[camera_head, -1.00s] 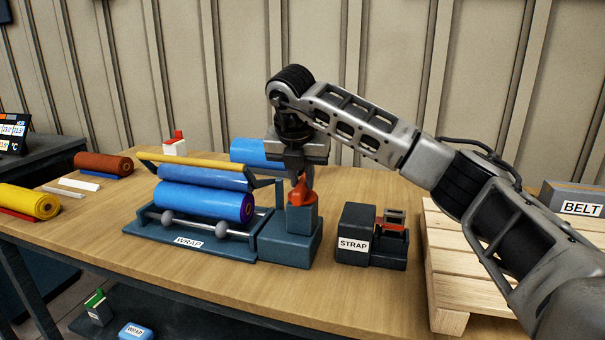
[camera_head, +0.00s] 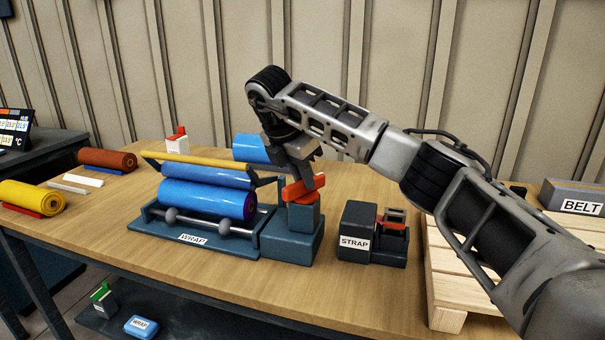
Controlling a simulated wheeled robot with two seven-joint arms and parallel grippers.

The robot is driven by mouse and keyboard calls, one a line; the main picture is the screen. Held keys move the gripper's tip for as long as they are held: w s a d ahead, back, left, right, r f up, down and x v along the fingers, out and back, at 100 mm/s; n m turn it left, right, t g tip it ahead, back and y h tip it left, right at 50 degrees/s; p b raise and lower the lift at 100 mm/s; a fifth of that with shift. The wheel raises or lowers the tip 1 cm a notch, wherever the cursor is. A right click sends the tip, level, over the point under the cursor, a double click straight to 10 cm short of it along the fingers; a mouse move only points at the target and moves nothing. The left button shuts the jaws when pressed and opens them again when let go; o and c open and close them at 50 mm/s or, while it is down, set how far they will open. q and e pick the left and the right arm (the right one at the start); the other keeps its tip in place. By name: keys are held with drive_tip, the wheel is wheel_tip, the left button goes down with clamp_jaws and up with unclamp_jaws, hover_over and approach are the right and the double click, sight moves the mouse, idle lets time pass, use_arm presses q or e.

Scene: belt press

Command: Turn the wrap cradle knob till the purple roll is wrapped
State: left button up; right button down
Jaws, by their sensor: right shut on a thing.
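The wrap cradle (camera_head: 226,248) stands on the table, marked WRAP. A roll (camera_head: 205,197) lies across it; its side looks blue and its right end is purple. A blue film roll (camera_head: 208,173) and a yellow bar (camera_head: 205,163) sit above and behind it. The red knob (camera_head: 296,193) tops the dark block at the cradle's right end. My right gripper (camera_head: 307,181) is shut on the knob from above, with its jaws turned at an angle. The fingers hide part of the knob. My left gripper is out of view.
The STRAP device (camera_head: 357,232) stands close right of the knob block. A wooden pallet (camera_head: 450,280) and a BELT box (camera_head: 575,198) are further right. Yellow (camera_head: 32,196) and brown (camera_head: 106,160) rolls lie at left. The table's front strip is clear.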

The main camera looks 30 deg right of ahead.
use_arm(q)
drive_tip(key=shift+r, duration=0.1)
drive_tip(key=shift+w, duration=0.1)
use_arm(e)
drive_tip(key=c, duration=1.3)
unclamp_jaws()
use_arm(q)
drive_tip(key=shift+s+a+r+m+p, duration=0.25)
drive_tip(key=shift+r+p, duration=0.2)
drive_tip(key=shift+p, duration=1.1)
use_arm(e)
drive_tip(key=shift+v, duration=8)
drive_tip(key=shift+d, duration=0.15)
